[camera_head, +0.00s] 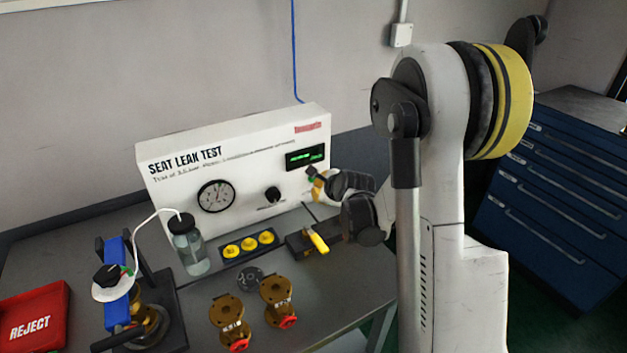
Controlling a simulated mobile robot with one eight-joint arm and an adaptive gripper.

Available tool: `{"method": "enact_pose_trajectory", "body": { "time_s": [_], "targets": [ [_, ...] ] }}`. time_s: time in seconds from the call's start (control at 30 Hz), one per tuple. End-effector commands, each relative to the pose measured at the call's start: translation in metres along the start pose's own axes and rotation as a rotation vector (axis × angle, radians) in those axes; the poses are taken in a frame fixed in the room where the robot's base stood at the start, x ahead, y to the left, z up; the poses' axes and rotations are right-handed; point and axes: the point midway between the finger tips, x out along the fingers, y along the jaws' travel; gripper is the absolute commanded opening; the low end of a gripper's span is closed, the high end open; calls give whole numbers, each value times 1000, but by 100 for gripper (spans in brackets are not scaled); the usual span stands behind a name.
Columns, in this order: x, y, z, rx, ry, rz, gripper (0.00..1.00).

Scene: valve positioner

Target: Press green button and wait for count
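The white seat leak test panel (238,170) stands at the back of the bench. Its small dark display (296,159) shows green characters that are too small to read. A small green spot, apparently the green button (311,171), shows just below the display. My gripper (316,184) is at the panel's lower right, with its tip at or very near this spot. I cannot tell whether it touches. The fingers are small and partly overlap the panel, so their opening is unclear.
A gauge (216,196) and a black knob (273,194) are on the panel. A water bottle (189,245), a clamp fixture (122,290), two brass valves (277,293), a yellow-handled tool (318,242) and a red reject tray (35,312) occupy the bench. Blue drawers (553,200) stand at right.

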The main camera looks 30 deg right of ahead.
Motion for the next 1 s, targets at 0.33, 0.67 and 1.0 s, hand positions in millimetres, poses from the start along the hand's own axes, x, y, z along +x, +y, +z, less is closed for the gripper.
{"method": "enact_pose_trajectory", "body": {
  "time_s": [0.33,0.67,1.0],
  "targets": [
    [3,-2,2,0,0,0,0],
    [5,-2,3,0,0,0,0],
    [8,-4,4,-1,0,0,0]
  ]
}}
